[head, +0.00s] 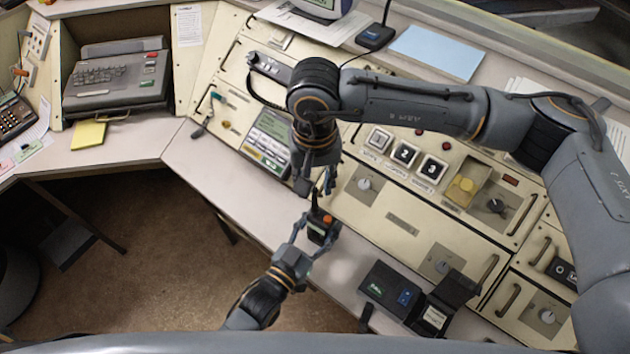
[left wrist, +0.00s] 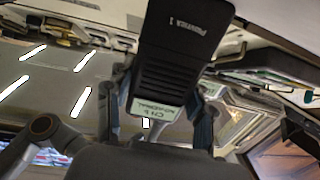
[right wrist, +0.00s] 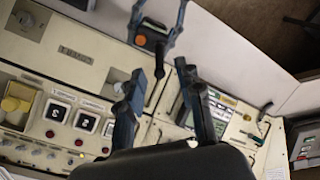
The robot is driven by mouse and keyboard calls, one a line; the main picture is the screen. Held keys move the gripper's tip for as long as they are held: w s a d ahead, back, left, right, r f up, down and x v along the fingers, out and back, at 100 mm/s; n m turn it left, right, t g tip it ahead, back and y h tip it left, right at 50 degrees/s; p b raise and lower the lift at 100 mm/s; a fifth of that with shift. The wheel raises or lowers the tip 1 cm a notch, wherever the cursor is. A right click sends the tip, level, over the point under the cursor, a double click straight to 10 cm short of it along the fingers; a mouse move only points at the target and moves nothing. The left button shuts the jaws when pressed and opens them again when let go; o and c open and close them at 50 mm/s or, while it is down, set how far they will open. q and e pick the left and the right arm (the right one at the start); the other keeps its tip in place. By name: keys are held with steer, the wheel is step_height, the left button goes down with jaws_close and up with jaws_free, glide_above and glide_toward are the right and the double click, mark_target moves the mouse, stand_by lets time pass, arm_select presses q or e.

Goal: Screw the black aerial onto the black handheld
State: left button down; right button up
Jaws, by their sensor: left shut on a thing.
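The black handheld (head: 321,228), with an orange knob on top, is held upright in my left gripper (head: 312,232) above the desk's front edge. In the left wrist view, its black ribbed body (left wrist: 165,75) sits between the fingers. The black aerial (right wrist: 158,72) is a thin stick rising from the handheld's top; it also shows in the head view (head: 315,200). Whether its thread is seated cannot be told. My right gripper (head: 316,184) is just above the handheld. In the right wrist view, its fingers (right wrist: 163,88) are apart, with the aerial's free end between them, apparently untouched.
The sloping console, with numbered buttons (head: 404,153) and a yellow knob (head: 462,189), lies behind and right. A black box with an open lid (head: 393,289) stands on the desk at the lower right. The desk strip left of the grippers (head: 225,175) is clear.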

mark_target(315, 210)
steer(key=shift+s+f, duration=0.1)
steer(key=shift+f, duration=4)
jaws_close()
